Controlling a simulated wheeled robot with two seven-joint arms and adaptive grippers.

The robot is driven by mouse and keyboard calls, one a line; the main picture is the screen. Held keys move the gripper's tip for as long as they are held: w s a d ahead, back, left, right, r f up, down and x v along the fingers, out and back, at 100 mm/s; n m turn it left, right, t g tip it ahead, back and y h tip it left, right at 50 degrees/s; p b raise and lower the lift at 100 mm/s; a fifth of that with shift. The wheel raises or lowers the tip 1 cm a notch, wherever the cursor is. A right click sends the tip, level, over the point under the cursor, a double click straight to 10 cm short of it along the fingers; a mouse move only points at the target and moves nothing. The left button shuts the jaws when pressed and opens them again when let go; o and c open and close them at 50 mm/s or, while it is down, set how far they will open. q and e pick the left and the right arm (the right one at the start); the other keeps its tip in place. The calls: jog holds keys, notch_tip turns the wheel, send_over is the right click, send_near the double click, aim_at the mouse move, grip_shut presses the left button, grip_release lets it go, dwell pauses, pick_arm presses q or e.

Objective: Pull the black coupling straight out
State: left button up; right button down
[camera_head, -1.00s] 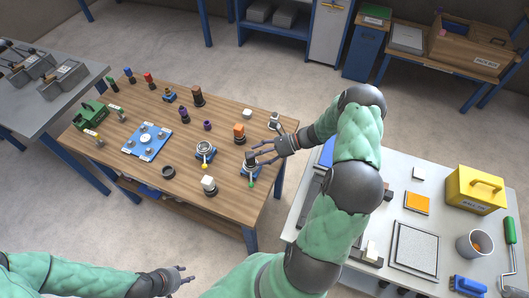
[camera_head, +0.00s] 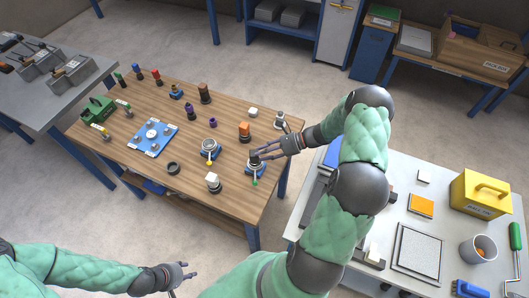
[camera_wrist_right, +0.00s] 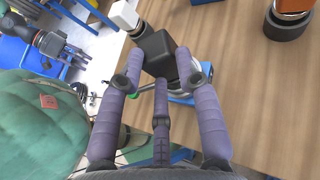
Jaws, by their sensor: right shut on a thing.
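The black coupling (camera_head: 254,159) sits in a blue holder (camera_head: 249,170) with a green-tipped lever (camera_head: 255,182), near the front right corner of the wooden table. My right gripper (camera_head: 258,153) reaches it from the right and is shut on it. In the right wrist view the coupling (camera_wrist_right: 156,52) is a dark block between the purple fingers of my right gripper (camera_wrist_right: 160,70). The fingers partly hide the metal ring and blue holder behind it. My left gripper (camera_head: 190,271) is open and empty, low in the head view, away from the table.
A white-topped part (camera_head: 213,182), an orange-topped part (camera_head: 244,131) and a grey part (camera_head: 280,120) stand nearby. A grey table (camera_head: 405,190) is at the right.

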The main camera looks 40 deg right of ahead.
jog(key=shift+a+f, duration=0.1)
jog(key=shift+a, duration=0.2)
jog(key=shift+w+d+r+p, duration=0.1)
jog(key=shift+d+r+p, duration=0.05)
jog(key=shift+r+p, duration=2.55)
jog(key=shift+r+b, duration=0.2)
jog(key=shift+b, duration=0.1)
jog(key=c, duration=1.4)
grip_release()
jog(key=shift+c, duration=0.2)
jog(key=shift+d, duration=0.1)
jog(key=v, duration=1.2)
